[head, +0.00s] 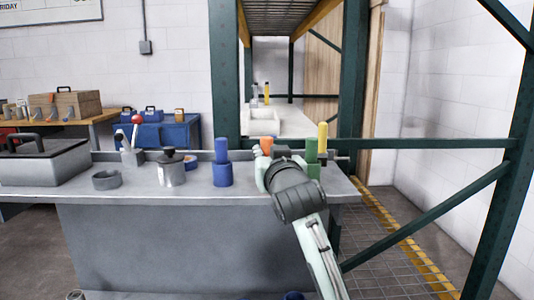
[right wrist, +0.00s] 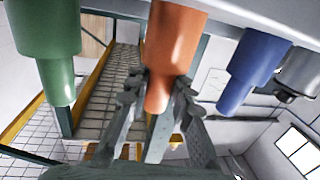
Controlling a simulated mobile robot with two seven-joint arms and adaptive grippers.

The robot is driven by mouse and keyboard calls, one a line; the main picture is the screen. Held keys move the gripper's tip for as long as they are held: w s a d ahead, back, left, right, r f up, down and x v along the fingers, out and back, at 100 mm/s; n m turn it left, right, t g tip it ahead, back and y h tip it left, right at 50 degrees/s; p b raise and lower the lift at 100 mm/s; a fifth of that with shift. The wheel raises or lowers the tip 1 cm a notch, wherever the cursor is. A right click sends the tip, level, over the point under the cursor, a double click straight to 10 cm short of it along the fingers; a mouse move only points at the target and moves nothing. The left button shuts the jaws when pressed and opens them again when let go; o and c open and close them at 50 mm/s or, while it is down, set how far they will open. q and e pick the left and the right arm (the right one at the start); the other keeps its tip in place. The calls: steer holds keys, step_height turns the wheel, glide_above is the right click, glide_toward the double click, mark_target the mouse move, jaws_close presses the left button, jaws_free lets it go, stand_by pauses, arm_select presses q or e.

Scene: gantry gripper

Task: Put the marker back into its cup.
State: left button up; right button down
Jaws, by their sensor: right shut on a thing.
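My right gripper (head: 265,155) is at the back of the grey bench, shut on the orange marker (head: 266,143). In the right wrist view, which is upside down, the fingers clasp the narrower orange marker (right wrist: 157,98) where it sticks out of the wider orange cup (right wrist: 176,35). The marker looks in line with the cup; the fingers partly hide the join. In the head view my arm hides the orange cup. The left gripper is not in view.
A blue cup (head: 222,174) with a blue marker (head: 221,149) stands left of my gripper. A green cup (head: 313,171) with a green marker (head: 311,150) is close on the right, a yellow cylinder (head: 323,137) beside it. A metal pot (head: 171,171) stands farther left.

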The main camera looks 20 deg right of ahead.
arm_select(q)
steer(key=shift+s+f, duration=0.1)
arm_select(e)
steer(key=shift+f, duration=0.1)
steer(key=c, duration=1.3)
jaws_free()
steer(key=shift+c, duration=0.2)
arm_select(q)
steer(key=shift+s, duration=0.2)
arm_select(e)
steer(key=shift+s+a, duration=0.15)
steer(key=shift+s, duration=1.1)
arm_select(q)
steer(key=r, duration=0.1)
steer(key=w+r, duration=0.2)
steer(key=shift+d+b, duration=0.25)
steer(key=shift+b, duration=0.15)
arm_select(e)
steer(key=s+a, duration=0.1)
steer(key=s, duration=0.8)
steer(key=shift+s, duration=0.2)
